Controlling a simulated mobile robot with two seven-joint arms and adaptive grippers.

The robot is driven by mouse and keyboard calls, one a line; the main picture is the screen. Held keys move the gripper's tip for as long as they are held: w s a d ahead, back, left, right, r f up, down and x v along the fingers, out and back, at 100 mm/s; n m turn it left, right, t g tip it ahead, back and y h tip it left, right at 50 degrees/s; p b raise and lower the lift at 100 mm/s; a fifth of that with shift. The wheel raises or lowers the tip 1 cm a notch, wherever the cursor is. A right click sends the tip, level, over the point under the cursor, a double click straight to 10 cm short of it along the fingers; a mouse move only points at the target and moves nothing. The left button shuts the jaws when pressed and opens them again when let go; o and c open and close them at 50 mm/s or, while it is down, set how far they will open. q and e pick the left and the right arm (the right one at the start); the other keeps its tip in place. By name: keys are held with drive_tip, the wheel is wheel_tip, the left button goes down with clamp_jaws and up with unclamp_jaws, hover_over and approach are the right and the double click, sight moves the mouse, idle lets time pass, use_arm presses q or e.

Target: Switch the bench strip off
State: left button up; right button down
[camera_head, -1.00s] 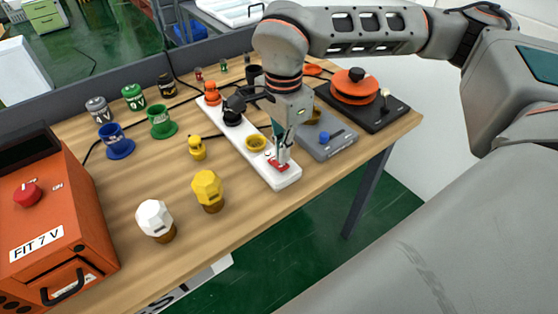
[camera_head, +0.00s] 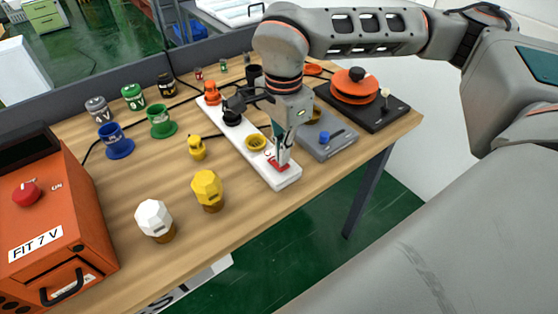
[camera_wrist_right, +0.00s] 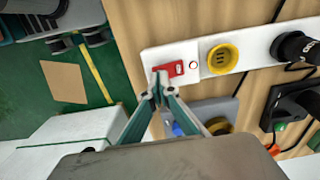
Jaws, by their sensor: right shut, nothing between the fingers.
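The bench strip (camera_head: 289,178) is a long white bar on the wooden bench, running from front right to back left. Its red switch (camera_head: 281,166) is at the near end; it also shows in the right wrist view (camera_wrist_right: 168,70). A yellow socket (camera_head: 256,142) and plugs sit further along the strip. My right gripper (camera_head: 276,158) is shut and empty, with its fingertips down at the red switch. In the right wrist view the fingertips (camera_wrist_right: 158,80) overlap the switch's near edge; whether they touch it I cannot tell. My left gripper is not in view.
A grey device with a blue knob (camera_head: 324,138) stands right of the strip, near the gripper. A black plate with an orange dish (camera_head: 355,86) is behind it. Yellow (camera_head: 208,188) and white (camera_head: 154,217) faceted bottles stand front left, beside an orange box (camera_head: 50,235).

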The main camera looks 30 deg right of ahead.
drive_tip(key=shift+f+b, duration=0.5)
drive_tip(key=shift+f, duration=0.55)
idle(0.4)
drive_tip(key=shift+r+p, duration=1.45)
drive_tip(key=shift+r, duration=0.55)
drive_tip(key=shift+r+p, duration=1.2)
drive_tip(key=shift+r, duration=0.4)
drive_tip(key=shift+f, duration=0.1)
